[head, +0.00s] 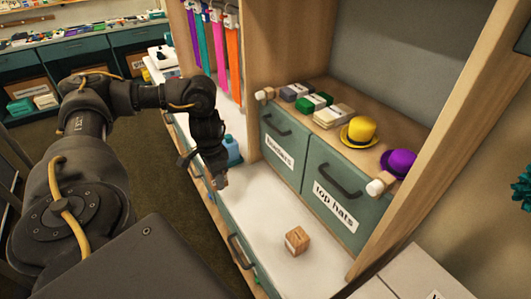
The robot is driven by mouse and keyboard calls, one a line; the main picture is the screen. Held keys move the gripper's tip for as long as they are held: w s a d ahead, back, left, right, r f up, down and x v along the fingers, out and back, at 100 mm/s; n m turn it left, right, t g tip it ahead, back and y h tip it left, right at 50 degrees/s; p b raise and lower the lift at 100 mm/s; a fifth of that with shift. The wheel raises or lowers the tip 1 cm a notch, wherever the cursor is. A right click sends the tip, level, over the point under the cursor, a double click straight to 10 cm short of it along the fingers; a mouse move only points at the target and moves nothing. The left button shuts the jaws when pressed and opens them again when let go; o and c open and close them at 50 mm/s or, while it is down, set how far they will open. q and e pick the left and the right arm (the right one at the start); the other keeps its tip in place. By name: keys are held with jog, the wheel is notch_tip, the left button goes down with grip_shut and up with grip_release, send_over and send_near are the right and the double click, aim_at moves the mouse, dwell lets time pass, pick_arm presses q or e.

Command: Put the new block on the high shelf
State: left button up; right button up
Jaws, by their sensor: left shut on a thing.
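A small light-wood block (298,240) with a dark mark on it sits on the white counter (268,205), apart from my gripper. My left gripper (221,181) points down near the counter's front left edge, to the left of that block. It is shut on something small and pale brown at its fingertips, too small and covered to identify. The wooden shelf (330,137) above two teal drawers holds several small blocks and packets, a yellow hat (358,131) and a purple hat (399,162). My right gripper is not in view.
The teal drawers, labelled "bowlers" (279,152) and "top hats" (333,203), have dark handles. A blue bottle (232,149) stands behind my left gripper. Coloured strips (218,50) hang at the back. A wooden upright (425,150) bounds the shelf's right side.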

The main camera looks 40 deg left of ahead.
pick_arm(q)
jog(key=shift+w+d+f, duration=0.15)
jog(key=shift+w+d, duration=0.05)
jog(key=w+d+f+b, duration=0.2)
jog(key=w+d+f, duration=0.2)
jog(key=w+d, duration=0.15)
send_over(262, 203)
jog(key=s, duration=0.1)
jog(key=f, duration=0.4)
jog(key=shift+a+f+b, duration=0.2)
jog(key=shift+a+b, duration=0.15)
jog(key=shift+b, duration=0.05)
jog(key=shift+w+d+f, duration=0.2)
jog(key=shift+w+f, duration=0.05)
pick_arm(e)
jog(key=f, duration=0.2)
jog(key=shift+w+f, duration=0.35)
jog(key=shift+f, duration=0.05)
pick_arm(q)
jog(key=f, duration=0.2)
jog(key=f+b, duration=0.1)
jog(key=shift+w+d+f, duration=0.2)
jog(key=shift+d, duration=0.05)
jog(key=shift+a+f, duration=0.1)
jog(key=shift+f, duration=0.15)
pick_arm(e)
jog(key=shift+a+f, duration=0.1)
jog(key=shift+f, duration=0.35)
